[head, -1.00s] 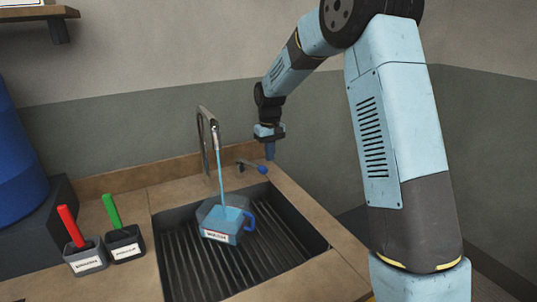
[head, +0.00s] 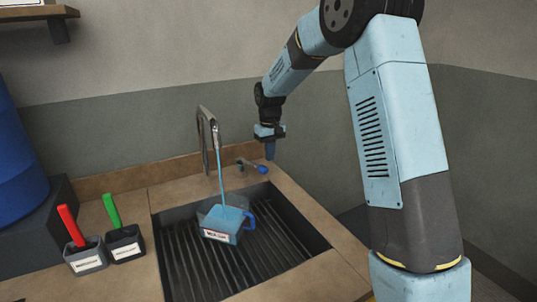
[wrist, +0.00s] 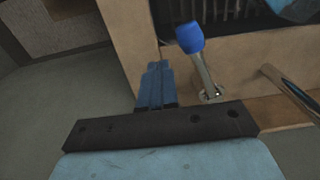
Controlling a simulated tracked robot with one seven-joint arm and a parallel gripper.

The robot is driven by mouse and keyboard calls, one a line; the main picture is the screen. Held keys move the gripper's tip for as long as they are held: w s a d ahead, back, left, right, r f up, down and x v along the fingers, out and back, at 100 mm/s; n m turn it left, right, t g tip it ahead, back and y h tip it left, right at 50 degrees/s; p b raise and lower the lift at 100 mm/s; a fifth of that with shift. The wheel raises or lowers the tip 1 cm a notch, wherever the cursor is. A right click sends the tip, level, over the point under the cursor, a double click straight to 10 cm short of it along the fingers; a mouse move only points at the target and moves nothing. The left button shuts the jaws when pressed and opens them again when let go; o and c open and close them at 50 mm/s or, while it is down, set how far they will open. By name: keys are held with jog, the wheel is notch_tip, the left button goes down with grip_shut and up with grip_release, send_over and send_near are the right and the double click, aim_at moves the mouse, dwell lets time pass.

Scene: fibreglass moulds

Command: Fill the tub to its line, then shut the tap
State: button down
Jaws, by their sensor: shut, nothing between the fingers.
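The tub (head: 220,222) is a clear jug with a blue handle and a white label, standing in the sink under the spout (head: 209,135). A blue stream runs from the spout into it, and blue liquid stands inside; I cannot make out the line. The tap lever (head: 253,166), with a blue knob, is on the counter behind the sink; it also shows in the wrist view (wrist: 202,68). My gripper (head: 270,153) is shut and empty, above and beside the lever and apart from it. In the wrist view its fingers (wrist: 155,85) are left of the knob.
The sink (head: 290,240) has a dark ribbed floor. Two labelled dark pots stand left of it, one with a red handle (head: 71,226) and one with a green handle (head: 111,209). A blue drum (head: 18,160) is at the far left. The counter right of the sink is clear.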

aim_at(260, 169)
jog(key=shift+f, duration=0.1)
dwell(0.4)
notch_tip(260, 169, down, 4)
jog(key=shift+f, duration=0.25)
dwell(0.5)
jog(key=shift+s+a, duration=1.3)
jog(key=shift+a, duration=0.2)
jog(key=shift+s+a, duration=0.1)
jog(key=shift+a, duration=0.15)
notch_tip(260, 169, up, 8)
jog(key=d, duration=0.2)
jog(key=shift+w, duration=0.4)
